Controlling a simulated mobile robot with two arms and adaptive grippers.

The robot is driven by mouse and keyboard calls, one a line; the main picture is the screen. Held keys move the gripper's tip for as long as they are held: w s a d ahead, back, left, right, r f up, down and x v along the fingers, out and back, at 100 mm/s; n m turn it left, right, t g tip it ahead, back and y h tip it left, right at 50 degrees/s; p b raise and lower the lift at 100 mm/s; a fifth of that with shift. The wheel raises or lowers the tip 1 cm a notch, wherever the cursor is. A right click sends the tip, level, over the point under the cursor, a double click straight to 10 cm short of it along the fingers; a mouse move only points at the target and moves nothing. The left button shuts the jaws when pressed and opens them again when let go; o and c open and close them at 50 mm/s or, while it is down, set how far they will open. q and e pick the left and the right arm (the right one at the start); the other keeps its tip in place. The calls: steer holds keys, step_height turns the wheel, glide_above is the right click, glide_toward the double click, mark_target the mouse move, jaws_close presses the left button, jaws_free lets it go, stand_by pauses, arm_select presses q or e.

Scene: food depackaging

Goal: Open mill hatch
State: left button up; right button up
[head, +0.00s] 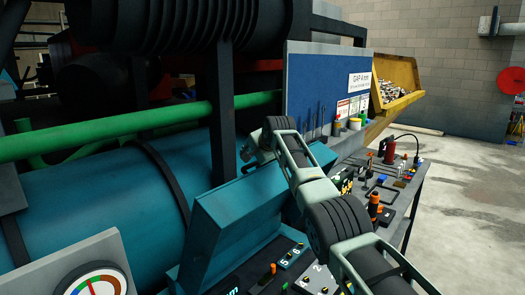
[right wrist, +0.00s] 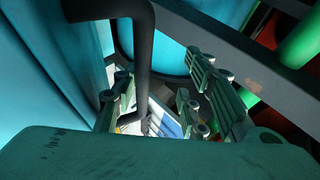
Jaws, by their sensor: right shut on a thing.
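The mill is a large teal cylinder (head: 90,215) with a black band, at the left of the head view. A teal angled housing (head: 230,218) stands in front of it; I cannot tell for certain which panel is the hatch. My right gripper (head: 250,152) is at the housing's upper edge, by a small dark handle. In the right wrist view, my right gripper's fingers (right wrist: 158,104) are on either side of a bent black handle bar (right wrist: 144,50), shut on it. A light-blue surface (right wrist: 45,60) is beside it. My left gripper is not in view.
A green pipe (head: 130,122) and a black post (head: 221,110) cross near the gripper. A gauge (head: 95,283) and controls (head: 290,258) are at the bottom. Open floor lies right.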

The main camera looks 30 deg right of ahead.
steer(key=shift+a+f, duration=0.2)
steer(key=shift+a, duration=0.15)
